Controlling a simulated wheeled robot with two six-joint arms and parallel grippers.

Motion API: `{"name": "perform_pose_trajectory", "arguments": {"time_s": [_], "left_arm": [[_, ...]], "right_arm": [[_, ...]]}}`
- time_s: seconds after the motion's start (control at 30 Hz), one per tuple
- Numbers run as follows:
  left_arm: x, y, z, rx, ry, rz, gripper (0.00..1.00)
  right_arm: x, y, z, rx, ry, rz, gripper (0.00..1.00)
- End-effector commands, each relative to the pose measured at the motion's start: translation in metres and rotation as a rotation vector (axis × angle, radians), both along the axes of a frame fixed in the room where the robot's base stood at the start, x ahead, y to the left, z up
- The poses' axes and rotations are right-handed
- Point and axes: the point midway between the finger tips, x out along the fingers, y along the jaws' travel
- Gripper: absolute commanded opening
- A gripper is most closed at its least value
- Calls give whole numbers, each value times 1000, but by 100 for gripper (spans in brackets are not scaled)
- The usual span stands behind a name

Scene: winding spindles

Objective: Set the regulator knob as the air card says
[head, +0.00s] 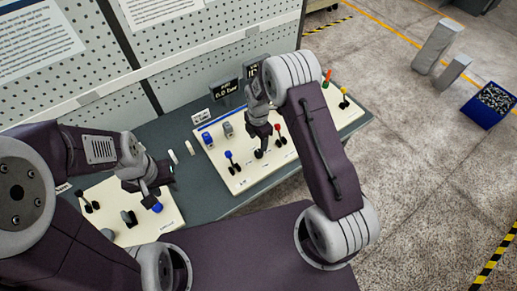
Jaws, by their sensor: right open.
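My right gripper (261,143) points down over the larger cream panel (235,185), its open fingers just above or around a dark knob (259,154). Whether they touch it cannot be told. My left gripper (149,194) hangs over the smaller cream panel (160,226), close to a blue knob (157,208); its jaw opening is unclear. A dark display (226,88) behind the larger panel reads AIR, 0.0 bar. A small white card (200,116) stands left of it, its print too small to read. No label tells me which knob is the regulator.
The larger panel also carries a blue-topped lever (230,158), a red-topped lever (278,130) and a yellow-topped lever (344,95). A second display (252,67) is partly hidden by my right arm. Pale pegs (190,147) stand on the grey bench. A blue crate (489,105) stands on the floor.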

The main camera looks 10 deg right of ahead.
Motion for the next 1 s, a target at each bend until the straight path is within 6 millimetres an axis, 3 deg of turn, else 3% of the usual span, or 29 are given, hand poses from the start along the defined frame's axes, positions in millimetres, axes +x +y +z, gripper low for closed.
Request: {"name": "perform_pose_trajectory", "arguments": {"time_s": [0.4,0.57,0.8,1.0], "left_arm": [[0,0,30,0,0,0,36],[0,0,32,0,0,0,36],[0,0,31,0,0,0,36],[0,0,31,0,0,0,36]], "right_arm": [[-1,-1,-73,0,4,-1,57],[0,-1,-87,0,0,-1,57],[0,-1,-89,0,0,-1,57],[0,0,-88,0,0,-1,2]]}}
